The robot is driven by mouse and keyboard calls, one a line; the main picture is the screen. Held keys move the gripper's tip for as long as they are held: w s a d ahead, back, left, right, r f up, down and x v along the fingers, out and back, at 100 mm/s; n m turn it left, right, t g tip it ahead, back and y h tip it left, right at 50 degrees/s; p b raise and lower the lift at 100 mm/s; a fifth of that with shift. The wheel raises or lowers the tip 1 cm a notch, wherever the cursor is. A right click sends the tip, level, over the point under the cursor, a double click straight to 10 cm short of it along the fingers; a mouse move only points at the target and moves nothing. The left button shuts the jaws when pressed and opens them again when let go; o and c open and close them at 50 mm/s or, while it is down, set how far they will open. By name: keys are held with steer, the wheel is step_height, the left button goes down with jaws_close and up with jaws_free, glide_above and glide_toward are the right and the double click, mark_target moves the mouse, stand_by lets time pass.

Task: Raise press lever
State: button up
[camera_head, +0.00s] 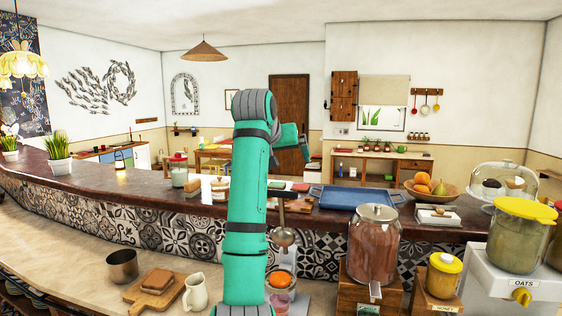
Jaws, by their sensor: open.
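My teal arm (246,215) rises through the middle of the view and bends over at the top. My gripper (304,142) appears as a small dark end right of the upper arm, seen from behind; its fingers are hard to make out. Just right of my arm, a press (284,238) shows partly, with a thin upright rod and a round metal cup. Its lever cannot be told clearly and may be hidden behind my arm.
A dispenser jar (374,245) and honey jar (444,274) stand right of the press, with an oats dispenser (520,250) farther right. A pitcher (196,292), bread board (155,290) and metal cup (122,266) stand left. A blue tray (355,197) lies on the raised counter.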

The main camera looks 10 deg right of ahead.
stand_by(0.3)
steer(key=v, duration=1)
steer(key=shift+s+r, duration=0.3)
steer(key=shift+a, duration=0.15)
